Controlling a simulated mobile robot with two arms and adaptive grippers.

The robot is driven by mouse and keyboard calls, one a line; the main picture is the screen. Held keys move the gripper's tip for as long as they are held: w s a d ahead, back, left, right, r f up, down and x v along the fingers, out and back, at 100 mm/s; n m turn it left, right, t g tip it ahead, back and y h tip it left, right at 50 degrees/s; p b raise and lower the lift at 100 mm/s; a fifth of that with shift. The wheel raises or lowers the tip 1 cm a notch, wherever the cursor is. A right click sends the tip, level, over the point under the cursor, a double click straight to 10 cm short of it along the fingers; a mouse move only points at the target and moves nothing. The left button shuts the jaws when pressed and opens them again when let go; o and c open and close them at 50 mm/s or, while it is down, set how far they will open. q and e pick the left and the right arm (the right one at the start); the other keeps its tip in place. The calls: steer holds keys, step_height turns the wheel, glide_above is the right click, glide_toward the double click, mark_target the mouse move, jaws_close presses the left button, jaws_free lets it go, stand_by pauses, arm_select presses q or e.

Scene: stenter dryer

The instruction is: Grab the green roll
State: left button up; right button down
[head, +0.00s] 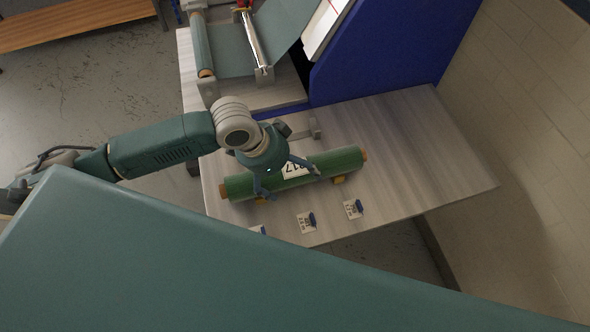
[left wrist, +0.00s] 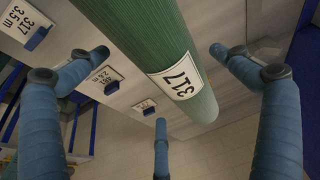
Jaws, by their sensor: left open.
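The green roll (head: 340,162) lies on the table with a white label reading 317 and brown ends. It also shows large in the left wrist view (left wrist: 150,35), running between my spread fingers. My left gripper (head: 288,181) is right over the roll's middle, and its fingers reach down around it. In the left wrist view my left gripper (left wrist: 159,70) is open, with fingers on both sides of the roll and one below. No finger is clearly closed on it. My right gripper is not in view.
The roll lies on a pale wood-grain table (head: 430,150). White tags with blue pieces (head: 308,221) stand along its front edge. A blue machine panel (head: 390,50) and a machine with grey-green cloth (head: 235,45) stand behind. A tiled wall (head: 520,100) is at right.

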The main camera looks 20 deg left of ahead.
mark_target(298, 176)
arm_select(q)
steer(key=x, duration=0.1)
steer(key=p+x, duration=0.1)
steer(key=x, duration=0.1)
steer(key=shift+w+d+f, duration=0.2)
steer(key=shift+w, duration=0.2)
steer(key=shift+w+d+f, duration=0.1)
steer(key=shift+f, duration=0.25)
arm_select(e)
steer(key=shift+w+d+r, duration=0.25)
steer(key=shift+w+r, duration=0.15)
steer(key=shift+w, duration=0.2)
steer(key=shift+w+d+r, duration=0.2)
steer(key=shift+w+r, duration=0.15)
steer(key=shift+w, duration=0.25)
arm_select(q)
steer(key=shift+c, duration=0.3)
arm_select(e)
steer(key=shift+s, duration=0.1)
arm_select(q)
steer(key=c, duration=1.7)
steer(key=shift+r, duration=0.1)
steer(key=shift+c, duration=0.5)
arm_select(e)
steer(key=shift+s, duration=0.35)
arm_select(q)
steer(key=shift+r, duration=0.1)
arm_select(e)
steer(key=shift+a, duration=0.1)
